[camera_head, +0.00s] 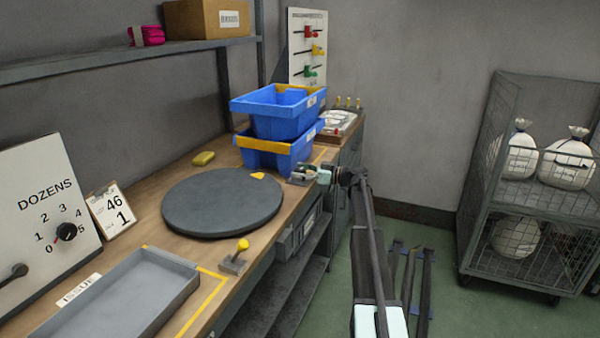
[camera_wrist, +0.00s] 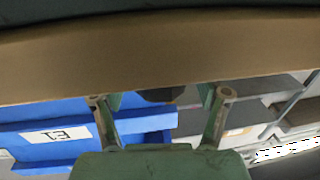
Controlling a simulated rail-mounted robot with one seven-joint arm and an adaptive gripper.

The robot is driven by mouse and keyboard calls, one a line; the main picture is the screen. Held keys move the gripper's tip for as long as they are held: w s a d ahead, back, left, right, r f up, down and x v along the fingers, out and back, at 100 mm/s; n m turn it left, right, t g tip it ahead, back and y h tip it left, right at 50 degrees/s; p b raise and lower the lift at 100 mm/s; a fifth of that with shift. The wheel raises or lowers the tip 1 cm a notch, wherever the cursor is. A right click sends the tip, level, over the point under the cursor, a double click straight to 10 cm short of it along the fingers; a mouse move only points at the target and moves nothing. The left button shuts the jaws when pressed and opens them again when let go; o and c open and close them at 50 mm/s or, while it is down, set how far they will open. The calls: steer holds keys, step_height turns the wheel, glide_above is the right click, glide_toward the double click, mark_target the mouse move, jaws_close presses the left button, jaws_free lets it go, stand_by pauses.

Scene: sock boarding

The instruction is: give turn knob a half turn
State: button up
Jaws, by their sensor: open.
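A black knob (camera_head: 66,231) with a red mark sits on the white DOZENS dial board (camera_head: 38,195) at the left in the head view. Its pointer is near the low numbers. A yellow-topped knob (camera_head: 242,245) stands on a small grey mount at the bench's front edge. No label tells me which is the turn knob. My gripper (camera_head: 304,174) is by the bench's front edge beside the blue bins, far from the dial and beyond the yellow knob. In the wrist view my gripper (camera_wrist: 160,97) is open, its fingers apart. A small dark thing shows between the fingertips.
Stacked blue bins (camera_head: 276,112) stand behind the round dark turntable (camera_head: 222,205), which bears a yellow mark. A grey tray (camera_head: 120,310) and a tally card (camera_head: 110,210) are near the dial. A wire cage cart (camera_head: 530,200) holds white sacks at the right. Floor between is partly clear.

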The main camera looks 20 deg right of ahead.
steer(key=c, duration=1.2)
steer(key=shift+w, duration=0.1)
steer(key=shift+w+d+f+n+g+y+b, duration=0.15)
steer(key=shift+n+g+y+b, duration=0.5)
steer(key=shift+g+b, duration=0.3)
steer(key=shift+n+g+y+b, duration=0.5)
steer(key=shift+n+g, duration=0.25)
steer(key=shift+g, duration=0.2)
steer(key=shift+s+r+g, duration=0.2)
steer(key=shift+s+g, duration=0.05)
steer(key=shift+g, duration=0.05)
